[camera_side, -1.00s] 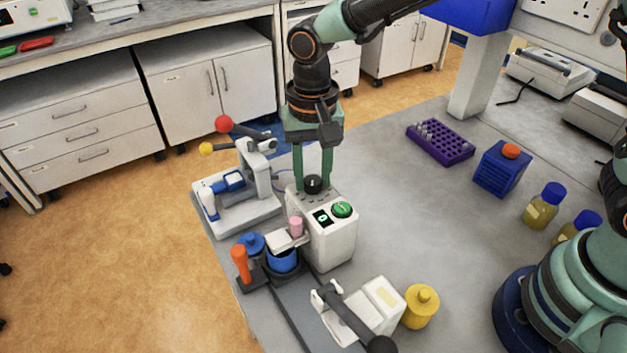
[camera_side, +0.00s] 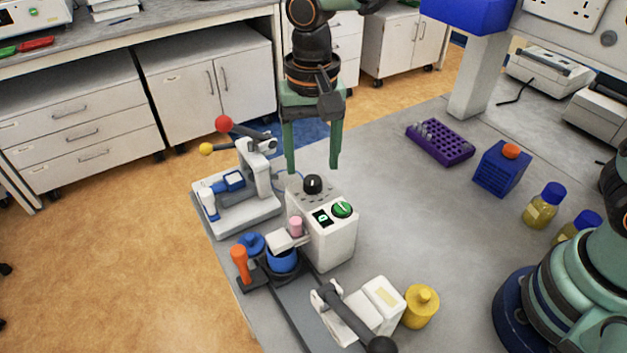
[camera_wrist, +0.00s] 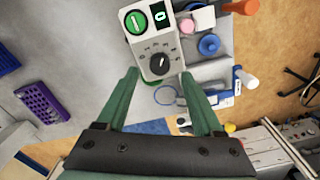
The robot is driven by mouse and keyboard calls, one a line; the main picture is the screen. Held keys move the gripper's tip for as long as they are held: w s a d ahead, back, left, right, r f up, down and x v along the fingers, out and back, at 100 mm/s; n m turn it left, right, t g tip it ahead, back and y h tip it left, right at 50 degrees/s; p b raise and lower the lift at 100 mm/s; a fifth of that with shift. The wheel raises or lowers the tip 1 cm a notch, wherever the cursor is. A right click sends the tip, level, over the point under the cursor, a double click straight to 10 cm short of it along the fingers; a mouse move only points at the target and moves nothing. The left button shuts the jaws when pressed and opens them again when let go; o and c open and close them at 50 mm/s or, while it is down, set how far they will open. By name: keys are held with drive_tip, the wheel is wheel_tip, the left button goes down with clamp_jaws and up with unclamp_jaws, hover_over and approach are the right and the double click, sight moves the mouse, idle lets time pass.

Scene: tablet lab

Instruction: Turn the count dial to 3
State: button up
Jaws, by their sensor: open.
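The count dial is a black knob (camera_side: 313,184) on top of a white counting box (camera_side: 335,240). Small marks ring the knob. The box's front face has a dark display (camera_side: 322,217) and a green round button (camera_side: 342,209). In the wrist view the knob (camera_wrist: 159,63) lies between and beyond my fingers, with a pale pointer line on it. I cannot read the marks or be sure of the setting. My gripper (camera_side: 312,168) is open and empty, its fingers spread wide above and behind the knob, apart from it.
A white press with red and yellow ball levers (camera_side: 240,185) stands left of the box. A blue cup (camera_side: 283,260) and an orange handle (camera_side: 240,262) are at its front left. A yellow weight (camera_side: 421,306) stands front right. The bench to the right is clear up to the purple rack (camera_side: 440,142).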

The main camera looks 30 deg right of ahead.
sight(313, 179)
wheel_tip(313, 179, up, 9)
drive_tip(key=shift+f, duration=0.2)
drive_tip(key=shift+d, duration=0.1)
drive_tip(key=s+d+n+t, duration=0.2)
drive_tip(key=s+d, duration=0.2)
drive_tip(key=d, duration=0.7)
drive_tip(key=s+d+n+t, duration=0.2)
drive_tip(key=s+d+t, duration=0.1)
drive_tip(key=d, duration=0.8)
drive_tip(key=shift+s+n+t, duration=0.3)
drive_tip(key=shift+s, duration=0.3)
drive_tip(key=shift+c, duration=0.3)
